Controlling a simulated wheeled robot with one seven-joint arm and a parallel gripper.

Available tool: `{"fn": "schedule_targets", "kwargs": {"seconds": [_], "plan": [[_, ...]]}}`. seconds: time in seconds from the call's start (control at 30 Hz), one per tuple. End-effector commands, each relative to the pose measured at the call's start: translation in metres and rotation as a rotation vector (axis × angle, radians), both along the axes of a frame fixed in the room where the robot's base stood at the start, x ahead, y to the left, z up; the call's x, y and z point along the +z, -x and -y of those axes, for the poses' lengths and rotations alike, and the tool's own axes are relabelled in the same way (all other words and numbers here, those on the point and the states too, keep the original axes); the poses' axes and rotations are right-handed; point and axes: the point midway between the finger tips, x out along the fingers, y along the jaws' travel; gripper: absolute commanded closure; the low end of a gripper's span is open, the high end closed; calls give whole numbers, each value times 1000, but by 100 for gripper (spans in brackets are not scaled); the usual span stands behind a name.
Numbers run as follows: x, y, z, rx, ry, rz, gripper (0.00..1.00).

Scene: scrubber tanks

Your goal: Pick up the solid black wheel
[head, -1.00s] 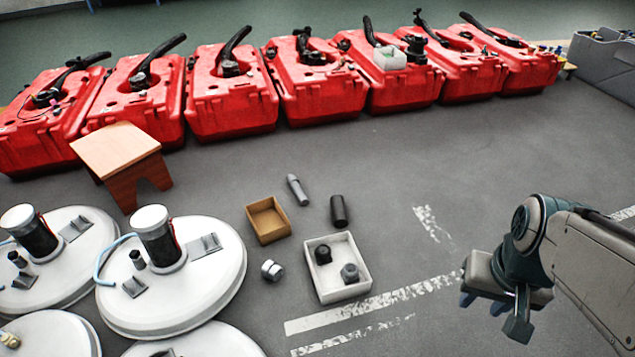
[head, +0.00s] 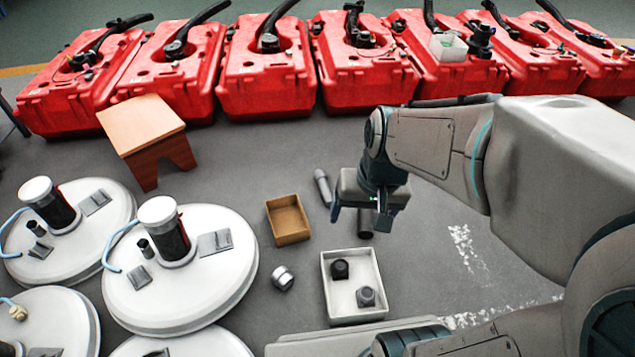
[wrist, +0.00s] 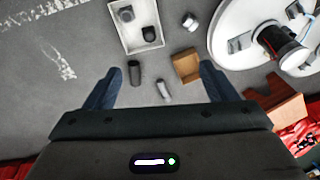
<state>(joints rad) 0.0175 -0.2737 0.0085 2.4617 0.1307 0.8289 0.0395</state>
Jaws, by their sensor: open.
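A short black round piece (head: 340,268), which looks like the solid black wheel, lies in the upper left of a white tray (head: 327,301) on the floor. In the wrist view it shows in the tray as a dark piece (wrist: 149,34). A dark grey round piece (head: 367,296) lies beside it in the tray, apart from it; it also shows in the wrist view (wrist: 127,14). My gripper (head: 361,214) is open and empty, above the floor beyond the tray. Its fingers (wrist: 158,72) are spread in the wrist view, with the tray ahead of them.
A black cylinder (head: 365,230), partly hidden by my gripper, and a grey cylinder (head: 322,186) lie on the floor. A brown box (head: 289,239) and a silver fitting (head: 283,278) are left of the tray. White round tank lids (head: 225,285), a wooden stool (head: 143,115) and red tanks (head: 262,95) stand around.

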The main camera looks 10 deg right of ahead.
Motion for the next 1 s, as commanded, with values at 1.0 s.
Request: {"fn": "schedule_targets", "kwargs": {"seconds": [1.0], "plan": [[-265,-235,-2,-1931,-424,-101,21]]}}
